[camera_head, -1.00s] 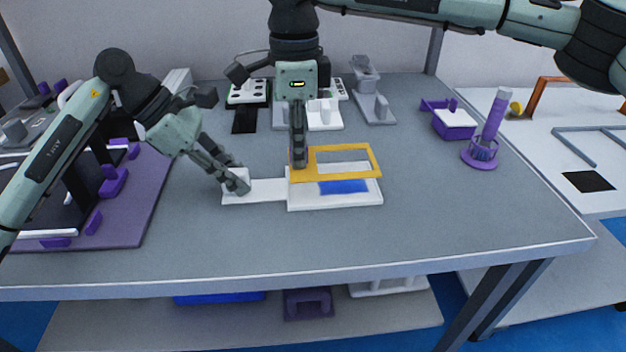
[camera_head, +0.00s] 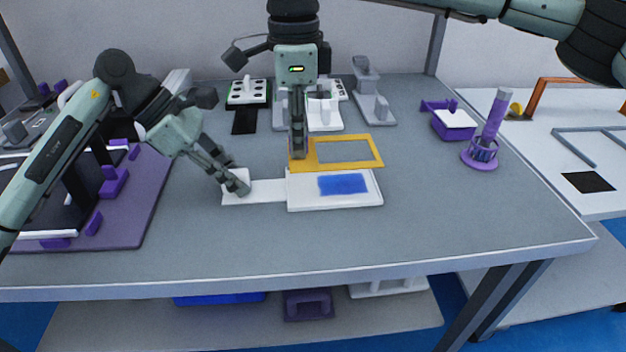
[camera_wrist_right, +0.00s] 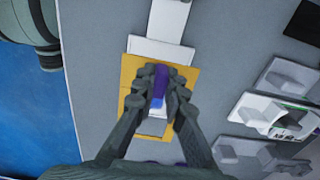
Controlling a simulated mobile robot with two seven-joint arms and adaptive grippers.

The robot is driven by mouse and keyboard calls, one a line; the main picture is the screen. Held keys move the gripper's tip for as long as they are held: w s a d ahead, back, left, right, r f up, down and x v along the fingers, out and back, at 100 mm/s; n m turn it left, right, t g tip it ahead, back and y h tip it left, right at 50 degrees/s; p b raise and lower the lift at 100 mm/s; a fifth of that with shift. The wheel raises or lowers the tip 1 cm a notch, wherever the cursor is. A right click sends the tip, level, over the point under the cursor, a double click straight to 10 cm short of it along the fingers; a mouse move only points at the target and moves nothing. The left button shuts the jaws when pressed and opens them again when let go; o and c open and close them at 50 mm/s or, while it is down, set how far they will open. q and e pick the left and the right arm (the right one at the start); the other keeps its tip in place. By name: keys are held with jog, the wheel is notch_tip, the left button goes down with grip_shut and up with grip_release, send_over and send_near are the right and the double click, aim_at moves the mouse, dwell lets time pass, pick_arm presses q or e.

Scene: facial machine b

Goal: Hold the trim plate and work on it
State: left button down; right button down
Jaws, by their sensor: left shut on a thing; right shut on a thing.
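The white trim plate (camera_head: 305,203) lies on the table with a narrower arm (camera_head: 268,190) reaching left to a small end block (camera_head: 233,199). A blue patch (camera_head: 343,184) shows on its wide part. My left gripper (camera_head: 240,186) is shut on the end block. In the right wrist view, a purple piece (camera_wrist_right: 161,76) sits between the right fingertips (camera_wrist_right: 163,90), above the yellow frame (camera_wrist_right: 130,74). Whether the frame touches the plate is unclear.
A purple fixture (camera_head: 130,205) stands at the left. White and grey holders (camera_head: 375,108) line the back. A purple tray (camera_head: 452,122) and an upright purple rod on a round base (camera_head: 492,118) stand at the right. The front of the table is clear.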

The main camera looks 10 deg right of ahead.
pick_arm(q)
jog(key=c, duration=1.4)
grip_release()
jog(key=shift+f, duration=0.25)
jog(key=shift+a+r, duration=0.1)
jog(key=shift+r, duration=0.1)
